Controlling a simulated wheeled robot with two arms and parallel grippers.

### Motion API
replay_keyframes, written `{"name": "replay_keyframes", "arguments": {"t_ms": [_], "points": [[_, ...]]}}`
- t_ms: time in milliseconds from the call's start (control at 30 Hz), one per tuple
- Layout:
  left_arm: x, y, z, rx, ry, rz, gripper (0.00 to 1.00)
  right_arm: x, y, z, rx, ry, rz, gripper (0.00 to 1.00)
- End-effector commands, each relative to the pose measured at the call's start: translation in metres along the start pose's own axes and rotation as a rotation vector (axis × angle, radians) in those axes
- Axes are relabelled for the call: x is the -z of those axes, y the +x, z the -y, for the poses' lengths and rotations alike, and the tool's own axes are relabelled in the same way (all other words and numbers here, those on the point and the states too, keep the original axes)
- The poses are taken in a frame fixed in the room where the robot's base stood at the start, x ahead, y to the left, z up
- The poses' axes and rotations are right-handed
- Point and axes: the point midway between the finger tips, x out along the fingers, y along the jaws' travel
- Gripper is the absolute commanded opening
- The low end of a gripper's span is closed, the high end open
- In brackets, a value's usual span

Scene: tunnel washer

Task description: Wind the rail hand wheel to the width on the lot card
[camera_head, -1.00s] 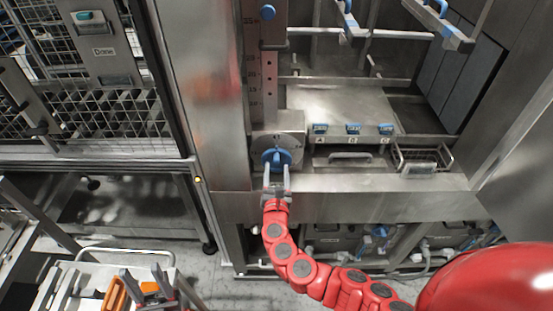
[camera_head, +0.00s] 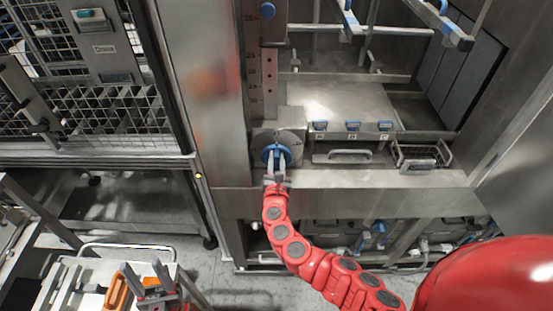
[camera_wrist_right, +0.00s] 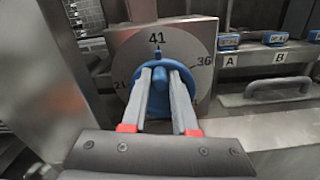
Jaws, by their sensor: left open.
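The blue hand wheel (camera_head: 268,158) sits on a grey dial plate (camera_head: 290,137) low on the machine's post. In the right wrist view the dial plate (camera_wrist_right: 204,42) shows 41 at the top, 36 on the right and 21 on the left. A small pointer mark of the blue wheel (camera_wrist_right: 133,108) stands just under 41. My right gripper (camera_head: 278,153) is shut on the wheel's middle grip, one finger on each side; its fingers (camera_wrist_right: 163,72) hide part of the wheel. My left gripper (camera_head: 146,275) is open, low on the left. No readable lot card shows.
A vertical scale (camera_head: 270,85) runs up the post above the wheel. Blue clips lettered A, B and C line the shelf, with a handle (camera_head: 350,156) and wire basket (camera_head: 422,158) below. A white trolley (camera_head: 90,262) with an orange item (camera_head: 118,294) is lower left.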

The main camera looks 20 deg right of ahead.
Motion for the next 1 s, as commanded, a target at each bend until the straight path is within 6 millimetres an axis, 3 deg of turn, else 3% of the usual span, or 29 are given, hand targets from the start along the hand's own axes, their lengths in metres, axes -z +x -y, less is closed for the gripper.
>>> {"name": "replay_keyframes", "arguments": {"t_ms": [467, 1000], "points": [[-0.001, -0.006, 0.000, 0.000, 0.000, 0.000, 0.50, 0.001, 0.000, 0.002, 0.001, 0.032, 0.000, 0.00], [-0.010, -0.059, -0.003, 0.000, 0.000, 0.000, 0.50, 0.007, 0.000, 0.020, 0.003, 0.431, 0.002, 0.00]]}}
